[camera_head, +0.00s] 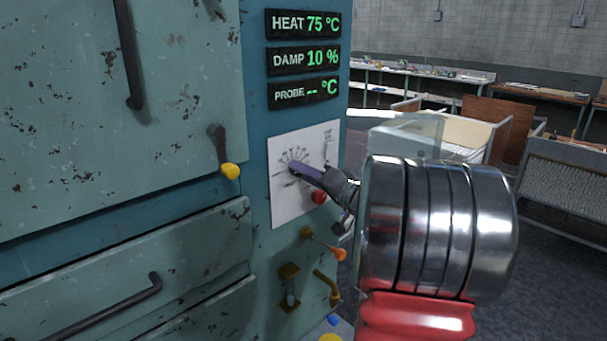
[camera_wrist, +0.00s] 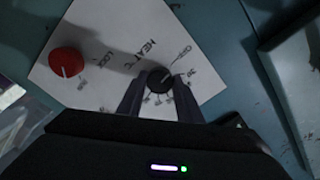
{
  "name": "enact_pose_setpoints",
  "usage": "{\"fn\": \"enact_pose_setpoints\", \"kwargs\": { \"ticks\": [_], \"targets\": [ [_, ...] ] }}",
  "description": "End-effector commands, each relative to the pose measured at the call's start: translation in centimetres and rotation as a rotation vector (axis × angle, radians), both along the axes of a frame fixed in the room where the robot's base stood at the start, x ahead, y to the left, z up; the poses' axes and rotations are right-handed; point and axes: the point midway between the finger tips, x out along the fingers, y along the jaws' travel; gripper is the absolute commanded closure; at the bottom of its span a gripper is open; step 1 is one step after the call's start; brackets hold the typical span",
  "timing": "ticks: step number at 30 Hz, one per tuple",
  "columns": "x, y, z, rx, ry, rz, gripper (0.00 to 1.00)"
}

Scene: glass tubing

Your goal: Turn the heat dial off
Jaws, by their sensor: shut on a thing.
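The heat dial is a round black knob with a pale pointer mark, seen in the wrist view (camera_wrist: 158,79) on a white panel (camera_wrist: 110,95) marked HEAT °C. Numbers and an OFF mark ring it. My gripper (camera_wrist: 157,92) has one finger on each side of the dial and is shut on it. In the head view my gripper (camera_head: 306,172) reaches the white panel (camera_head: 285,210) from the right, and its fingers mostly hide the dial. The heat display (camera_head: 305,24) above reads 75 °C.
A red knob (camera_head: 319,197) sits close to my gripper on the same panel; it also shows in the wrist view (camera_wrist: 66,62). A yellow-tipped handle (camera_head: 230,170) is left of the panel. Orange-tipped and brass levers (camera_head: 325,245) stick out below. Benches stand behind at right.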

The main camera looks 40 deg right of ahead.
Motion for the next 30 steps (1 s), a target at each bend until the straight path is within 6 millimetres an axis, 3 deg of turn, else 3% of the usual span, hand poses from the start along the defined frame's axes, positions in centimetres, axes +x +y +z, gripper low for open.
{"fn": "enact_pose_setpoints", "kwargs": {
  "ticks": [7,8,15,25,30],
  "targets": [
    [0.0,0.2,-0.7,0.005,0.013,0.004,0.90],
    [0.0,0.2,-0.7,0.005,0.013,0.004,0.66],
    [0.0,0.1,-0.4,0.003,0.007,0.002,0.49],
    [-0.3,0.0,-0.2,0.002,0.004,0.000,0.49],
    [-1.8,-0.2,-0.2,0.001,0.004,-0.003,0.49]
  ]
}}
